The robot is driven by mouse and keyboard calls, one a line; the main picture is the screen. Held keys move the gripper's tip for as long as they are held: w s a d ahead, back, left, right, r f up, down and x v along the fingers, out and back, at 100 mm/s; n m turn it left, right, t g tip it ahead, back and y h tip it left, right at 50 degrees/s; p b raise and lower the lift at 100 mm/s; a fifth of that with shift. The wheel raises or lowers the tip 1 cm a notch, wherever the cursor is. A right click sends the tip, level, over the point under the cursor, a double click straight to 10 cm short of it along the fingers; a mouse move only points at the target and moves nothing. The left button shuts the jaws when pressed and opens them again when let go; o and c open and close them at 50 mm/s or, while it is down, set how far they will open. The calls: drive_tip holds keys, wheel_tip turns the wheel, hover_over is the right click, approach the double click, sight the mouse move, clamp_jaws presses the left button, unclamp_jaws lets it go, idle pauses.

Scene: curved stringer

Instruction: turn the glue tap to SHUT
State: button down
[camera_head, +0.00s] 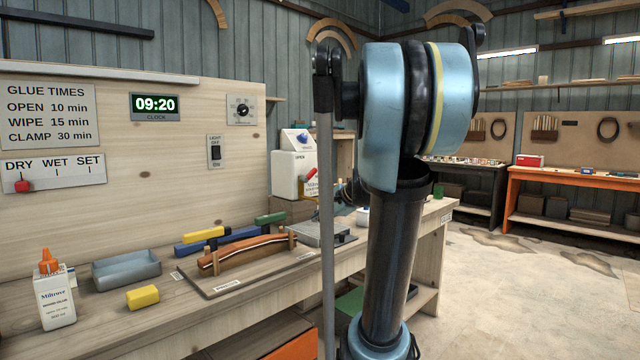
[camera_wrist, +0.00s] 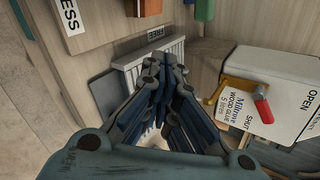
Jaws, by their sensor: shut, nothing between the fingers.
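The glue tap is a brass fitting with a red lever (camera_wrist: 264,108) on the front of a white glue container (camera_wrist: 290,67). OPEN and SHUT are printed on the container on either side of the lever; I cannot tell exactly which word it points at. In the head view the container (camera_head: 291,172) stands at the bench's far end, and the red lever (camera_head: 311,173) slants up to the right. My gripper (camera_wrist: 160,97) is shut and empty, left of the tap in the wrist view and apart from it. In the head view my arm largely hides the gripper.
A grey ribbed rack (camera_wrist: 150,62) lies beyond my fingers. On the bench are a clamped curved wooden piece (camera_head: 243,252), a grey tray (camera_head: 126,269), a yellow block (camera_head: 143,297) and a glue bottle (camera_head: 54,292). Open floor (camera_head: 500,290) lies to the right.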

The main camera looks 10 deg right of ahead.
sight(309, 175)
drive_tip(key=w+d+r+m+t, duration=0.2)
drive_tip(key=w+d+r+m, duration=0.2)
drive_tip(key=w, duration=0.4)
drive_tip(key=w+d+r+m+t, duration=0.2)
drive_tip(key=w+d+r+m, duration=0.2)
drive_tip(key=w, duration=0.4)
drive_tip(key=shift+w+d+r+m+t, duration=0.15)
drive_tip(key=shift+w+d+m+t, duration=0.2)
drive_tip(key=shift+d+m, duration=0.45)
drive_tip(key=shift+s+a, duration=0.1)
drive_tip(key=x, duration=1)
drive_tip(key=shift+s+a+r, duration=0.25)
drive_tip(key=shift+a+r, duration=0.05)
drive_tip(key=shift+r, duration=0.3)
drive_tip(key=shift+s+a+r, duration=0.2)
drive_tip(key=shift+a+r, duration=0.1)
drive_tip(key=shift+r, duration=0.3)
drive_tip(key=shift+s+a+r, duration=0.25)
drive_tip(key=shift+a+r, duration=0.1)
drive_tip(key=shift+r, duration=0.2)
